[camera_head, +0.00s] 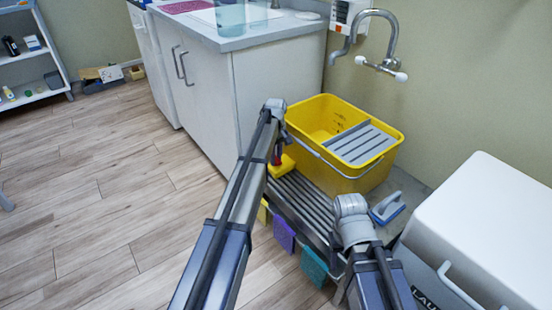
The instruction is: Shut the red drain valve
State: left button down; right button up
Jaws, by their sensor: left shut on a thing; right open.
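A yellow bucket (367,177) stands on a grey slatted stand (298,198) below the wall tap. The red drain valve (277,161) shows as a small red patch low at the bucket's left side, mostly covered by my gripper. My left gripper (276,154) points down there and is shut on the red valve. The valve's exact angle is hidden. My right arm comes in at the bottom, its grey wrist joint in front of the stand. I cannot make out the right gripper's fingers.
A white cabinet with a counter (262,36) stands behind on the left. A white lidded bin (485,225) is close on the right. A blue-and-grey brush (387,208) lies beside the bucket. Cloths, one purple (284,234) and one teal (314,266), hang at the stand's front.

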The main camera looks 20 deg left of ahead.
pick_arm(q)
jog(key=shift+n, duration=0.9)
jog(key=c, duration=0.7)
grip_release()
notch_tip(320, 180, up, 8)
jog(key=p, duration=0.8)
jog(key=shift+f, duration=0.1)
